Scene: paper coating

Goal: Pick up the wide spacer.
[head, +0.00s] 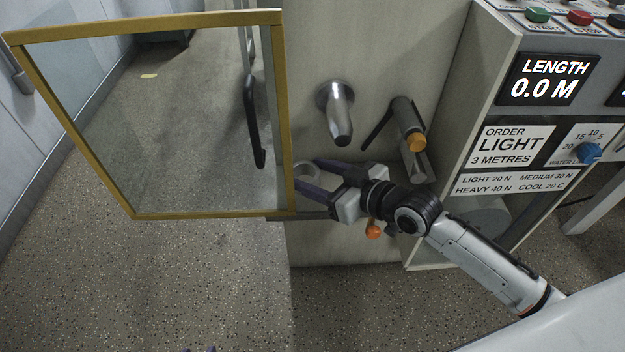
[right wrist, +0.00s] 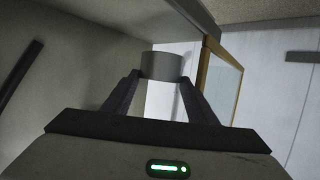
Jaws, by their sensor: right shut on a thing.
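The wide spacer, a short grey ring (head: 307,176), is between the purple fingertips of my right gripper (head: 308,178) in the head view. In the right wrist view the spacer (right wrist: 161,65) shows as a dark grey band, with the fingers of my right gripper (right wrist: 160,82) pressed against its two sides. The gripper is shut on it, close to the lower right corner of the yellow-framed door. At the bottom edge of the head view only small purple tips of my left gripper (head: 199,350) show; its state cannot be made out.
The yellow-framed glass door (head: 287,120) stands just left of the right gripper. A metal spindle (head: 340,112) and a roller with an orange end (head: 408,125) stick out of the panel above. The control cabinet (head: 465,110) is at the right. Speckled floor lies below.

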